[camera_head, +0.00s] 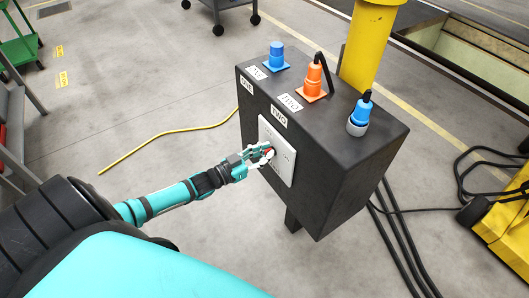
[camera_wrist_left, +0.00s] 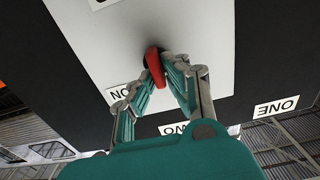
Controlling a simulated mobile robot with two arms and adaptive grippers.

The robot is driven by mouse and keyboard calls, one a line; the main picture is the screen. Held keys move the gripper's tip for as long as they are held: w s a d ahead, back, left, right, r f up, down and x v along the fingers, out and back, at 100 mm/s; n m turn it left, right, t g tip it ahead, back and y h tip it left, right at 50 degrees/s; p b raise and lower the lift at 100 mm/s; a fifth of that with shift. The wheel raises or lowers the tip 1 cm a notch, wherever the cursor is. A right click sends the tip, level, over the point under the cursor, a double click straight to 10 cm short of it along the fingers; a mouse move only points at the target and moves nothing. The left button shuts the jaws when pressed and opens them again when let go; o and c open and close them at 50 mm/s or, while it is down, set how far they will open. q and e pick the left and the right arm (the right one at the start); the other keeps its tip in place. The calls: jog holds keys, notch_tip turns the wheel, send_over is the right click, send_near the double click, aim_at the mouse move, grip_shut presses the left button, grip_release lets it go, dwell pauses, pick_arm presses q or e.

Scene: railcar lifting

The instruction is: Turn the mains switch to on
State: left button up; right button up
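The mains switch is a red knob (camera_wrist_left: 154,66) on a white plate (camera_head: 286,165) on the front of a black box (camera_head: 335,185). In the left wrist view the knob stands slightly slanted, and an upside-down "ON" label (camera_wrist_left: 119,93) is on the plate to its lower left. My left gripper (camera_head: 267,154) reaches the plate; in the left wrist view its fingertips (camera_wrist_left: 164,70) close in on both sides of the knob and appear to grip it. In the head view the fingers hide most of the knob. My right gripper is not in view.
On top of the box stand a blue plug (camera_head: 276,56), an orange plug (camera_head: 312,78) with a cable, and another blue plug (camera_head: 361,113). A yellow post (camera_head: 370,45) rises behind. A yellow cable (camera_head: 165,134) lies on the floor; black cables lie at right.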

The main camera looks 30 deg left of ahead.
pick_arm(q)
grip_shut()
jog(key=shift+m, duration=0.4)
jog(key=m, duration=0.4)
jog(key=shift+s+d+f+m, duration=0.1)
jog(key=shift+d+m, duration=0.15)
jog(key=shift+m, duration=0.15)
jog(key=m, duration=0.6)
jog(key=shift+s+d+f, duration=0.1)
jog(key=shift+d+f, duration=0.15)
jog(key=shift+m, duration=0.4)
jog(key=o, duration=0.6)
grip_release()
